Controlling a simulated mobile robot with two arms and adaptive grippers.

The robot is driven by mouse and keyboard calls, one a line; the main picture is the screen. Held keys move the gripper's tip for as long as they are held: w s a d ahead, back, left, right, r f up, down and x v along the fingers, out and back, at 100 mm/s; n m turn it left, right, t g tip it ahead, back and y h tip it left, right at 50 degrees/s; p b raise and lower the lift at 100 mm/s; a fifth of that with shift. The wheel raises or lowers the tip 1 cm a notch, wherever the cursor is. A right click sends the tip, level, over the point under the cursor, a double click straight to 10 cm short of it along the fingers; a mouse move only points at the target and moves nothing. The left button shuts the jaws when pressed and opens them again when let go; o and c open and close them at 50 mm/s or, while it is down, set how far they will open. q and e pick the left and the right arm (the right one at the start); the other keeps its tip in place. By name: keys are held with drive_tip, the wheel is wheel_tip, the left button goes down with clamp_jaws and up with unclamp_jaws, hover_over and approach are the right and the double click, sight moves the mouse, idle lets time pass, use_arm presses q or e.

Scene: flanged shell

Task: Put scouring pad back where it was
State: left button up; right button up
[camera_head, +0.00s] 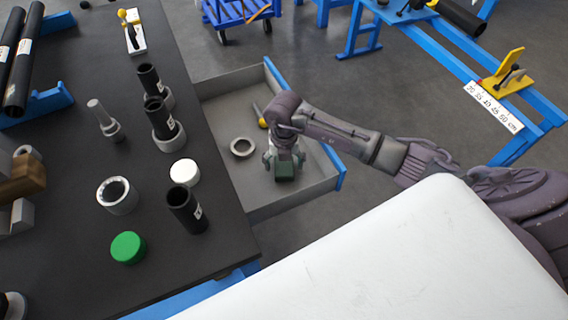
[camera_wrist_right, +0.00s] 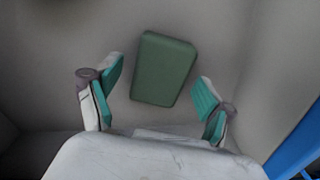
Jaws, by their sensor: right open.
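The scouring pad is a dark green rounded block. In the right wrist view the scouring pad (camera_wrist_right: 164,68) lies on the grey drawer floor (camera_wrist_right: 70,70), just beyond and between my fingertips. In the head view the scouring pad (camera_head: 284,173) shows in the open drawer (camera_head: 222,110), right at my right gripper (camera_head: 284,162). My right gripper (camera_wrist_right: 160,88) is open, with teal finger pads on either side and clear gaps to the pad. My left gripper is not in view.
A metal ring (camera_head: 242,147) and a yellow-handled tool (camera_head: 262,121) lie in the drawer near my right gripper. The drawer's blue front (camera_head: 335,165) bounds the right side. The dark worktop (camera_head: 60,200) at left holds black tubes, a white cap (camera_head: 184,172) and a green cap (camera_head: 128,247).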

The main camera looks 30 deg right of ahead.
sight(284, 165)
wheel_tip(284, 165, up, 11)
drive_tip(key=shift+r+b, duration=0.2)
drive_tip(key=shift+b, duration=0.1)
drive_tip(key=shift+s+f, duration=0.1)
idle(0.4)
